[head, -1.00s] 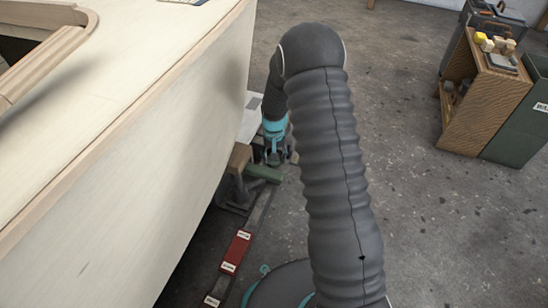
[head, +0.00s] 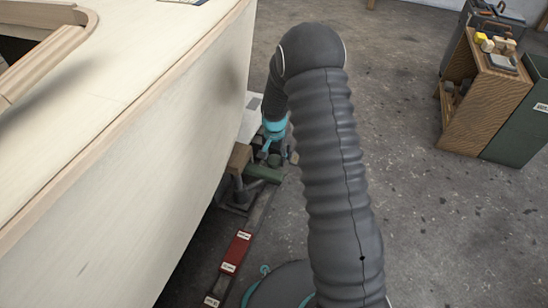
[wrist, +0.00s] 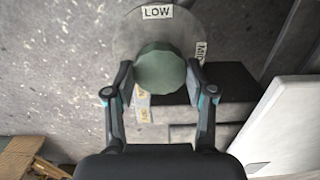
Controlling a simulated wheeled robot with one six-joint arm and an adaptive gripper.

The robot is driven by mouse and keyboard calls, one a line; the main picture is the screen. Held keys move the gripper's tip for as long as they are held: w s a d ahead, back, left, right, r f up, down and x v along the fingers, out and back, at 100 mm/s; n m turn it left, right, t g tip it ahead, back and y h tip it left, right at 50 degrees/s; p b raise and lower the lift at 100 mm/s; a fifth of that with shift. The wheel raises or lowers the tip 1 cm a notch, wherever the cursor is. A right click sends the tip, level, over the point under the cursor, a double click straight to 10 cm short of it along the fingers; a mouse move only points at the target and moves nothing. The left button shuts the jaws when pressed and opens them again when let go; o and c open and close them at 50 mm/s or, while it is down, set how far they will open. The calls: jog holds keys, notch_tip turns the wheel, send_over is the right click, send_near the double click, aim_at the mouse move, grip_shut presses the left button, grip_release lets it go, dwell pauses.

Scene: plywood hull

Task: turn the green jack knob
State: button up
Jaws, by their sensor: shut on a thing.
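The green jack knob (wrist: 160,68) shows in the wrist view as a faceted green disc in front of a round pale plate (wrist: 128,34). The plate carries a LOW label (wrist: 157,12) above the knob and a partly hidden label (wrist: 201,51) at its right. My gripper (wrist: 159,75) has one finger on each side of the knob and is shut on it. In the head view my gripper (head: 268,156) is low beside the hull, small and partly dark. I cannot make out the knob there. A green cylindrical part (head: 263,174) lies just below it.
The pale plywood hull (head: 150,140) fills the left. A red labelled block (head: 237,250) lies on a dark strip along its foot. A wooden cabinet (head: 480,100) and green bin (head: 520,125) stand at right. A white panel (wrist: 290,130) is close right in the wrist view.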

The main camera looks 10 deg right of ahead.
aim_at(274, 159)
jog(key=o, duration=0.9)
jog(key=shift+c, duration=0.2)
notch_tip(274, 159, up, 12)
dwell(0.5)
